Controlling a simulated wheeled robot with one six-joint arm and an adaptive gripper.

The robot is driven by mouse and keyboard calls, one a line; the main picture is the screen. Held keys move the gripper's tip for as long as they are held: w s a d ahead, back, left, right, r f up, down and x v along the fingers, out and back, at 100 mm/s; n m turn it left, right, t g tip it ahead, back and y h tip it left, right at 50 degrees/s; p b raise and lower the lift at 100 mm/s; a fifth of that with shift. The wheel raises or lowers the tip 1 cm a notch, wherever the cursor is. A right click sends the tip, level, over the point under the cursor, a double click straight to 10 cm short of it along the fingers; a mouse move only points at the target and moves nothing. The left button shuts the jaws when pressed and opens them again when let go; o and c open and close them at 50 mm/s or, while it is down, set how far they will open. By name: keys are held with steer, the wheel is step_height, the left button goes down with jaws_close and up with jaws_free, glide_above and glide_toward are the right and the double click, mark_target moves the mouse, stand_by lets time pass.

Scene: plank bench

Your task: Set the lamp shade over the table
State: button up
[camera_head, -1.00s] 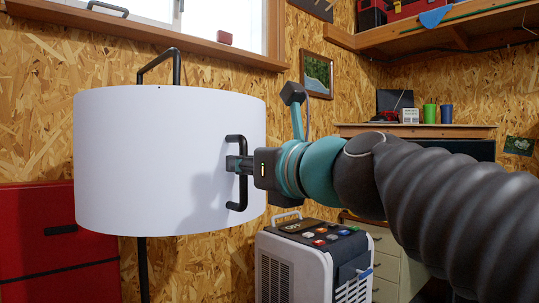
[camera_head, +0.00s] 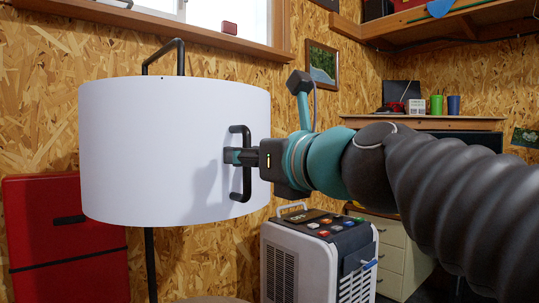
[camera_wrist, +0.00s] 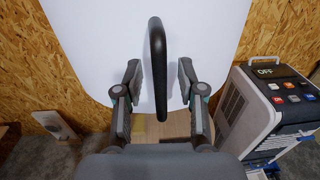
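The white drum-shaped lamp shade (camera_head: 150,150) hangs upright at the left in the head view, and its side fills the top of the wrist view (camera_wrist: 90,40). A black upright bar handle (camera_head: 246,190) is fixed to its right side. My gripper (camera_head: 232,156) is at the middle of that handle. In the wrist view my gripper's fingers (camera_wrist: 159,82) stand apart, with the handle (camera_wrist: 157,50) between them and a gap on each side. A light wooden surface, perhaps the table (camera_wrist: 175,127), shows below the shade. A brown rounded edge (camera_head: 215,299) shows at the head view's bottom.
A black pole (camera_head: 150,260) runs behind and below the shade, with a bent top (camera_head: 179,55). A red cabinet (camera_head: 65,245) stands at the left. A white-and-dark machine with coloured buttons (camera_head: 305,262) stands right of the shade. Drawers (camera_head: 393,250) are behind it.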

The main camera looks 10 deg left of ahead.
steer(key=v, duration=1.1)
steer(key=shift+s+d, duration=0.15)
steer(key=shift+d, duration=0.05)
steer(key=w+d+f+n+g+h, duration=0.1)
steer(key=d+f+n+h, duration=0.15)
steer(key=f+n, duration=0.7)
steer(key=w+d+f+n+g+h, duration=0.15)
steer(key=f+n+h, duration=0.25)
steer(key=f+n, duration=0.6)
steer(key=s+d+f+n+g+h, duration=0.1)
steer(key=s+d+f+n+h, duration=0.2)
steer(key=d+f, duration=0.5)
steer(key=s+d+f+n+g+h, duration=0.2)
steer(key=d+f, duration=0.7)
steer(key=f, duration=0.5)
steer(key=shift+s+f+n+h, duration=0.35)
steer(key=shift+s+n+h, duration=0.4)
steer(key=shift+s+h, duration=0.3)
